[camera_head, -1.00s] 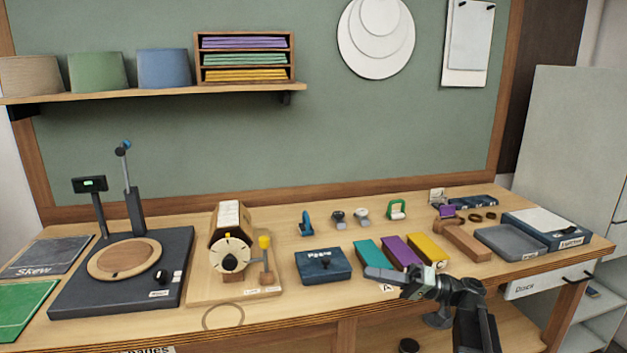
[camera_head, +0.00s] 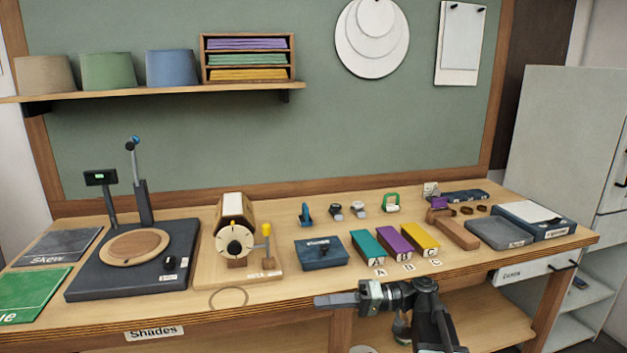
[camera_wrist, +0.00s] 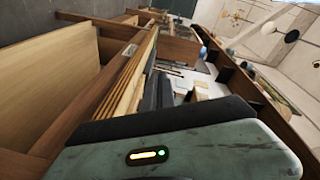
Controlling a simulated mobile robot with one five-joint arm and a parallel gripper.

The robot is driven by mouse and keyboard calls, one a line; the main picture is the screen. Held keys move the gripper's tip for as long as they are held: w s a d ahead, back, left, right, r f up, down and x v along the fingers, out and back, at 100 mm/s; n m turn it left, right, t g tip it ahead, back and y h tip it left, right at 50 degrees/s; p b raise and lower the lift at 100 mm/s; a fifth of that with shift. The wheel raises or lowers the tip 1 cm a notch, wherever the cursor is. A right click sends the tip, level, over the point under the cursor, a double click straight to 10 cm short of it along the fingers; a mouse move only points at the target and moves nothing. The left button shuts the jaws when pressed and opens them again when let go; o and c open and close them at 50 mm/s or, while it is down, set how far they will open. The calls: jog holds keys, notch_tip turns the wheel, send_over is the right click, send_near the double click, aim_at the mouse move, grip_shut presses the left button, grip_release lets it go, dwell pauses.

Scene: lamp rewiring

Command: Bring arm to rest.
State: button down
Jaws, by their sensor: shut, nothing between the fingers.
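My gripper (camera_head: 328,300) is shut and empty. In the head view it points left, in front of the bench's front edge and below the lettered blocks. My arm folds down from it at the bottom of the picture. The wrist view is tilted and shows the bench from its side, with a dark grey-green part with a small lit yellow and green indicator (camera_wrist: 148,155) filling the lower part.
The wooden bench (camera_head: 290,283) bears a dark turntable base (camera_head: 85,287), a dial device (camera_head: 234,246), a dark blue box (camera_head: 321,253), teal (camera_head: 367,246), purple (camera_head: 400,242) and yellow (camera_head: 421,240) blocks, and a grey tray (camera_head: 497,233). A grey cabinet (camera_head: 565,140) stands right.

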jog(key=s+a+f+m+h, duration=0.1)
jog(key=s+a+f+h, duration=0.15)
jog(key=f, duration=0.35)
jog(key=s+a+f+h, duration=0.1)
jog(key=f+h, duration=0.2)
jog(key=f, duration=0.2)
jog(key=s+d+f+m+h, duration=0.2)
jog(key=d+f+h, duration=0.5)
jog(key=f, duration=0.2)
jog(key=d+f+m+t+h, duration=0.1)
jog(key=d+f+m+h, duration=0.3)
jog(key=d, duration=0.6)
notch_tip(320, 180, up, 15)
jog(key=n+p, duration=0.1)
jog(key=p, duration=1.2)
jog(key=shift+w+d+f+h, duration=0.2)
jog(key=shift+w+h, duration=0.1)
jog(key=shift+h, duration=0.15)
